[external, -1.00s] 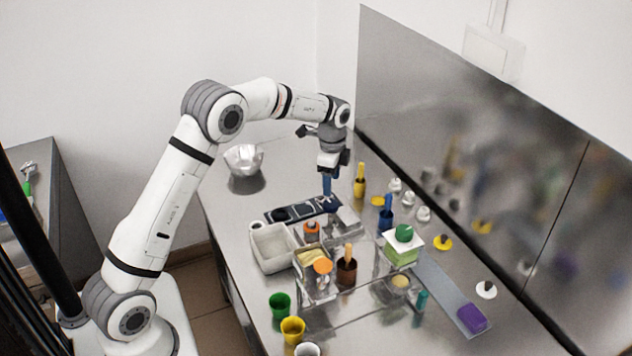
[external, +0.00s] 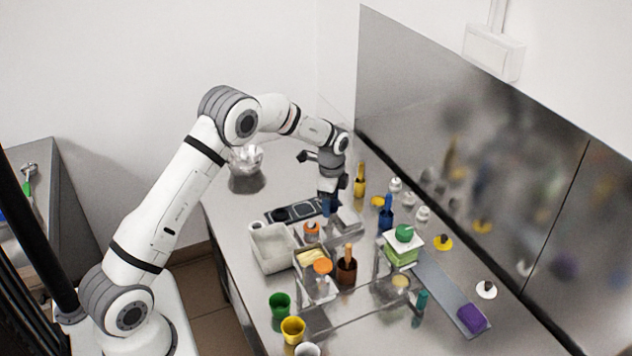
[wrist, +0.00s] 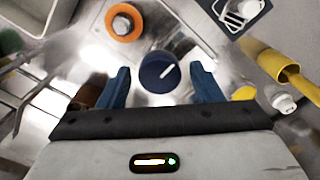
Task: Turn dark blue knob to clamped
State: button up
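The dark blue knob (wrist: 157,74) is round, with a white pointer line. It lies between my gripper's (wrist: 160,69) two blue fingers in the wrist view, and its line points to the upper right. The fingers are apart, with a visible gap on each side of the knob. In the external view my gripper (external: 327,208) points down beside the dark marked panel (external: 295,212). The knob cannot be made out there. No clamped marking is readable.
An orange disc (wrist: 123,20) with a grey centre sits near the knob. A yellow tool (wrist: 285,70) and a pale bin (external: 270,249) are close by. Several cups and holders crowd the front of the bench.

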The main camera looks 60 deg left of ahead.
jog(key=c, duration=0.9)
jog(key=shift+n+b, duration=0.3)
jog(key=n+b, duration=0.2)
jog(key=shift+f+n, duration=0.15)
jog(key=shift+n, duration=0.15)
jog(key=n+b, duration=0.2)
jog(key=n, duration=0.3)
jog(key=shift+n, duration=0.3)
jog(key=n+b, duration=0.1)
jog(key=n, duration=0.3)
jog(key=shift+b, duration=0.35)
jog(key=shift+r+n+b, duration=0.2)
jog(key=shift+n+b, duration=0.2)
jog(key=shift+n, duration=2.1)
